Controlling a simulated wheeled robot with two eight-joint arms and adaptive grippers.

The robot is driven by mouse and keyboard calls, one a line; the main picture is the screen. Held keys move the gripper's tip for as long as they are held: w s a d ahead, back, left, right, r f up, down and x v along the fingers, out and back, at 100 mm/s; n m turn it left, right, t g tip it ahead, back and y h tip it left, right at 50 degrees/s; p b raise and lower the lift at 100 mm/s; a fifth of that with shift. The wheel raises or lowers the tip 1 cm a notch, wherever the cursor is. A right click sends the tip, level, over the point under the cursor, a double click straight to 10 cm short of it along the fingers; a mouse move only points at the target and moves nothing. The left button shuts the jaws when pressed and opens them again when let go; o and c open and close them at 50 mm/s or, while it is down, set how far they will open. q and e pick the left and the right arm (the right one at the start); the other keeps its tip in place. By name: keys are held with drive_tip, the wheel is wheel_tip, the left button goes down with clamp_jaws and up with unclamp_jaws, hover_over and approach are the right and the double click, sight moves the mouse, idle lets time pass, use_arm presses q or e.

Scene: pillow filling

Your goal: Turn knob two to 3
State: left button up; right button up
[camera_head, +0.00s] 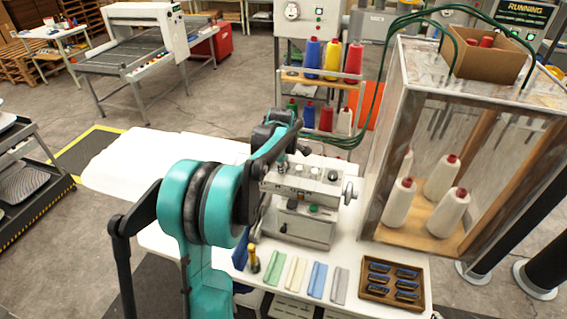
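The machine (304,218) with the knobs is a small grey-white unit on the white table. A dark round knob (332,175) shows on the right of its upper face, and a small knob (299,170) sits left of it. I cannot read any numbers or tell which is knob two. My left arm reaches in from the lower left and bends over the machine. My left gripper (281,163) seems to be at the machine's upper left, largely covered by the arm's own links; its fingers are too small to read. My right gripper is out of view.
Green, cream, blue and grey strips (296,272) lie in front of the machine. A brown tray (391,283) of dark bobbin-like pieces is right of them. A glass-sided cabinet (412,150) with white thread cones stands close on the right. White cloth (150,160) covers the table's left.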

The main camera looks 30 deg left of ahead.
use_arm(q)
drive_tip(key=v, duration=1.1)
drive_tip(key=shift+s+r, duration=0.2)
drive_tip(key=shift+r, duration=0.15)
drive_tip(key=s+d+f+m+t+b, duration=0.1)
drive_tip(key=s+d+f+m+b, duration=0.5)
drive_tip(key=s+f+m, duration=0.1)
drive_tip(key=s+d+f+m+t+h+b, duration=0.1)
drive_tip(key=s+d+f+m+b, duration=0.6)
drive_tip(key=f, duration=0.5)
drive_tip(key=s+d+f+m+t+h+b, duration=0.1)
drive_tip(key=s+d+f+m+b, duration=0.5)
drive_tip(key=s+f, duration=0.4)
drive_tip(key=shift+s+d+m+b, duration=0.25)
drive_tip(key=shift+s+m+b, duration=0.25)
drive_tip(key=shift+m, duration=0.3)
